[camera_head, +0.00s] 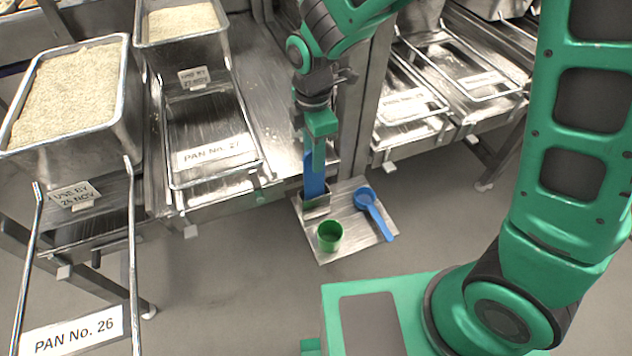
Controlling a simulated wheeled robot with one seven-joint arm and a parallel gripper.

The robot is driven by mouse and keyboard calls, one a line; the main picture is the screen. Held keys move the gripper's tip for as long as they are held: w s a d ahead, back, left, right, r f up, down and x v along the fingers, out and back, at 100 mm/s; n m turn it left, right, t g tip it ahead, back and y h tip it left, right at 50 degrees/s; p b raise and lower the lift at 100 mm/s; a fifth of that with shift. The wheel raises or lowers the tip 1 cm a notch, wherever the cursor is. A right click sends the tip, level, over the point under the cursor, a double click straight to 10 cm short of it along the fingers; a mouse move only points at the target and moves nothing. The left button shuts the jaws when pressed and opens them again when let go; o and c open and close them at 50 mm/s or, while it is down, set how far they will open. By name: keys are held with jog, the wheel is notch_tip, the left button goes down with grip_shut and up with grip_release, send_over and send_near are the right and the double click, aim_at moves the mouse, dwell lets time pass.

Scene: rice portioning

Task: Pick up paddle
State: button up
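The blue paddle (315,184) stands upright in a small metal holder (317,206) on a metal tray. Its lower end is hidden inside the holder. My gripper (317,163) points down at the paddle's upper part, with a green finger overlapping the blue in this view. The finger hides part of the paddle's top. Only one finger shows clearly, so I cannot tell whether the fingers are closed on the paddle or apart from it.
The metal tray (352,246) also holds a green cup (330,236) and a blue scoop (366,198). Rice pans (120,100) and empty racks, one labelled PAN No. 27 (213,150), stand left. More metal racks (410,102) stand right. Grey floor (230,290) is open in front.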

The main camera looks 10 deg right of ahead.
aim_at(313, 182)
notch_tip(313, 182, down, 5)
jog(key=shift+f, duration=0.15)
dwell(0.3)
grip_shut()
